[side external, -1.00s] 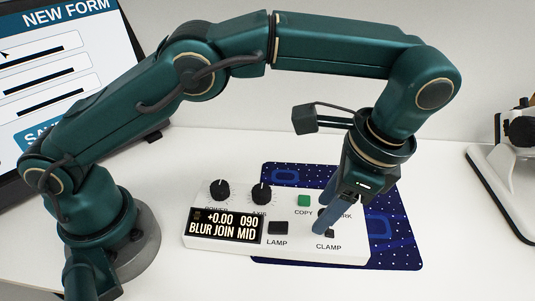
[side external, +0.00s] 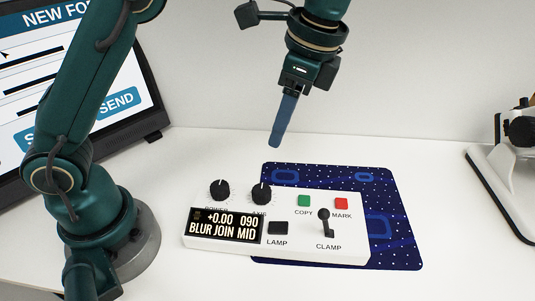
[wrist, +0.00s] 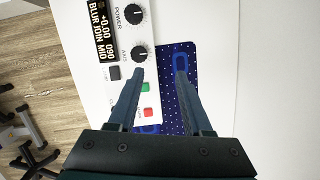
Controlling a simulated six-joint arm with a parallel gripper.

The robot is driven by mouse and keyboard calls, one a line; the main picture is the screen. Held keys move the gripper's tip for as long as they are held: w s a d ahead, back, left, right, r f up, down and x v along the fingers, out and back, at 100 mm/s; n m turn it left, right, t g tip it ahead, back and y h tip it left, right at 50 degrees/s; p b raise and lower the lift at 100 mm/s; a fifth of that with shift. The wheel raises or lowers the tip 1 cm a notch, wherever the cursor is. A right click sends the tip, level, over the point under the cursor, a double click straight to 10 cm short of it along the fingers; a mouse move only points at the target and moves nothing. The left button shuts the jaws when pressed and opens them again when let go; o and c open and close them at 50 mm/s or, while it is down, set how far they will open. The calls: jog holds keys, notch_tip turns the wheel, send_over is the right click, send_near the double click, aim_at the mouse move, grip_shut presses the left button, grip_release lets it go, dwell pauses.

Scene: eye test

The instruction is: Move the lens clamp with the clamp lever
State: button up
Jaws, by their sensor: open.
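The clamp lever (side external: 324,222) is a small dark lever with a round knob, above the CLAMP label on the white control box (side external: 345,252). Its knob leans up and slightly left of its base in the side view. In the wrist view I cannot make the lever out. The box's display (side external: 228,227) reads "+0.00 090" and "BLUR JOIN MID". My gripper (side external: 275,144) is raised well above the box, pointing down, apart from the lever. In the wrist view (wrist: 160,74) its two fingers are spread with nothing between them. I cannot pick out a lens clamp.
The box also has POWER (side external: 219,190) and AXIS (side external: 261,194) knobs, a black LAMP button (side external: 278,228), a green COPY button (side external: 304,201) and a red MARK button (side external: 341,203). A blue mat (side external: 405,250) lies beneath. A monitor (side external: 120,100) stands left, a white-based device (side external: 495,190) right.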

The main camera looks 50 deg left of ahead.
aim_at(326, 211)
dwell(0.3)
jog(key=d+f, duration=0.2)
jog(key=d, duration=0.1)
jog(key=s+d+f+t+h, duration=0.1)
jog(key=d, duration=0.3)
jog(key=d+f+h, duration=0.1)
jog(key=d+f, duration=0.1)
jog(key=d, duration=0.2)
jog(key=shift+s+f, duration=0.35)
jog(key=f, duration=0.3)
jog(key=shift+d+f, duration=0.25)
jog(key=shift+f, duration=0.1)
jog(key=shift+f+t+h, duration=0.3)
jog(key=shift+f, duration=0.5)
grip_shut()
